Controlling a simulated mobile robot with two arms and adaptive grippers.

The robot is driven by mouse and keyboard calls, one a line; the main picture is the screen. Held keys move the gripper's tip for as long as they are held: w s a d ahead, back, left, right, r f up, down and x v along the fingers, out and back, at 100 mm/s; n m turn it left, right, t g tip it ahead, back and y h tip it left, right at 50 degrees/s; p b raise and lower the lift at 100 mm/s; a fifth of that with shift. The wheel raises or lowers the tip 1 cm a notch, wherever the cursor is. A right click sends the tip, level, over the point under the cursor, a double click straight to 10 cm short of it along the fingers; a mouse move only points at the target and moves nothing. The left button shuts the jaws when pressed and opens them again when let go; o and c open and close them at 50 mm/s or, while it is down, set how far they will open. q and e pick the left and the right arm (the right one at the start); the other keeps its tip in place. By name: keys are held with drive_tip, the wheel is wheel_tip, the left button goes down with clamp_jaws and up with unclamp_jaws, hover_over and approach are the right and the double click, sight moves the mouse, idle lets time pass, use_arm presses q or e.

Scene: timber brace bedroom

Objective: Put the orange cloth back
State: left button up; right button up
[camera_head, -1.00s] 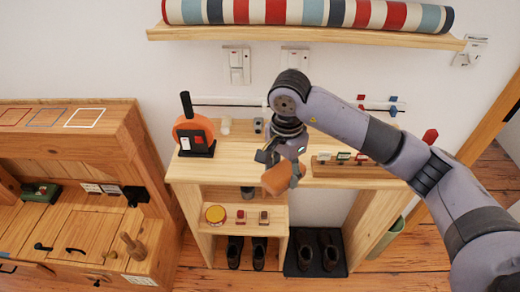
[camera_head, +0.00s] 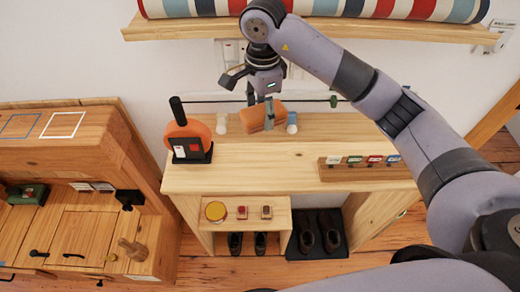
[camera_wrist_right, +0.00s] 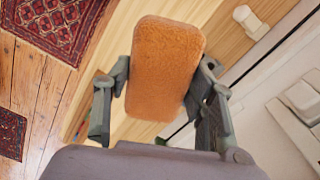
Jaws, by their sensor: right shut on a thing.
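My right gripper (camera_head: 260,104) is shut on the orange cloth (camera_head: 256,118), a folded, rounded pad. It holds the cloth over the back of the light wooden cabinet top (camera_head: 260,172), near the dark horizontal rod (camera_head: 311,100) along the wall. In the right wrist view the cloth (camera_wrist_right: 165,62) lies between the two fingers of the gripper (camera_wrist_right: 158,95). I cannot tell whether the cloth touches the wood or the rod. My left gripper is out of view.
A round orange object with a black stand (camera_head: 187,140) stands left of the cloth. White pegs (camera_head: 222,125) flank the cloth. A block with coloured tags (camera_head: 364,163) sits at right. Above, a shelf (camera_head: 310,33) carries a striped roll (camera_head: 320,9). The middle cabinet top is clear.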

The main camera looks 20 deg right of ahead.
wheel_tip(320, 180, down, 7)
drive_tip(key=s+p, duration=0.1)
drive_tip(key=p, duration=0.2)
hover_over(262, 162)
wheel_tip(262, 162, down, 6)
drive_tip(key=shift+s+f, duration=0.15)
wheel_tip(262, 162, down, 3)
drive_tip(key=shift+f+p, duration=0.2)
drive_tip(key=shift+p, duration=0.25)
drive_tip(key=shift+f, duration=0.2)
drive_tip(key=shift+f+b, duration=0.2)
drive_tip(key=shift+b, duration=0.1)
drive_tip(key=o, duration=1)
drive_tip(key=shift+r, duration=0.1)
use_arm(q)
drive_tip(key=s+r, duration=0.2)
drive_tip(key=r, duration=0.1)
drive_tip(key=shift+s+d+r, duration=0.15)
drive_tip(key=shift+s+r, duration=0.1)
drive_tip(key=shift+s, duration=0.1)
use_arm(e)
drive_tip(key=shift+o, duration=0.5)
